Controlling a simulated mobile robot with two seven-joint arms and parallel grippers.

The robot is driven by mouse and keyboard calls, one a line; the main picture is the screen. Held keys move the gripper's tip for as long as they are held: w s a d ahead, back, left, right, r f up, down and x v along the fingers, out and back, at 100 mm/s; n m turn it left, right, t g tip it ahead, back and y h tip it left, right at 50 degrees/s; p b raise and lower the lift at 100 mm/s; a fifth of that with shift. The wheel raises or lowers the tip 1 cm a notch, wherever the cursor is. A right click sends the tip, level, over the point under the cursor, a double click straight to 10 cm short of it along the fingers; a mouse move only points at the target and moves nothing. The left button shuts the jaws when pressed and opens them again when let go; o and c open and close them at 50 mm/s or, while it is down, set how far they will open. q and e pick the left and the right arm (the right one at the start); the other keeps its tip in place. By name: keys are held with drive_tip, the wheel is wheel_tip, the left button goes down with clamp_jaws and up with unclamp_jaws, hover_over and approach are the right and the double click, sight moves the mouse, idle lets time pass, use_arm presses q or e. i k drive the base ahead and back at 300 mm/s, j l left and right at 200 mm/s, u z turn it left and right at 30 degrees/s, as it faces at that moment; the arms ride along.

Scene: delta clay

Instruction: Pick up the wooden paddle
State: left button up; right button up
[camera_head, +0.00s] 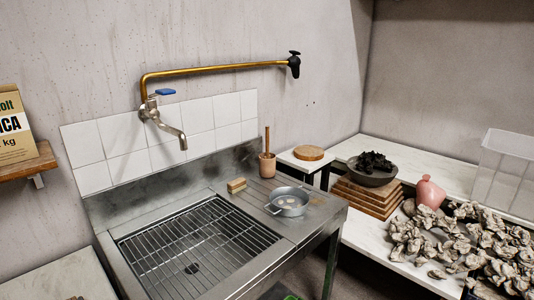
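No piece can be identified for certain as the wooden paddle. An upright wooden stick (267,140) stands in a small terracotta cup (267,166) at the back of the metal sink's drainboard. Its lower end is hidden in the cup, so I cannot tell whether it is the paddle. A round wooden disc (308,152) lies flat on a small white table behind the sink. Neither of my grippers is in view.
The metal sink (127,236) has a wire grate. A metal pan (289,203) and a small tan block (236,185) sit on its drainboard. On the right table are stacked boards (366,198), a dark bowl (373,178), a pink vase (430,192) and many clay lumps (450,240).

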sight(268, 157)
drive_tip(key=u, duration=0.4)
drive_tip(key=l+u, duration=0.15)
drive_tip(key=u, duration=0.3)
drive_tip(key=l+u, duration=0.1)
drive_tip(key=u, duration=0.3)
drive_tip(key=l+u, duration=0.4)
drive_tip(key=k+l+u, duration=0.2)
drive_tip(key=l+u, duration=0.15)
drive_tip(key=k+l+u, duration=0.2)
drive_tip(key=l, duration=0.2)
drive_tip(key=k+l+u, duration=0.2)
drive_tip(key=l, duration=0.2)
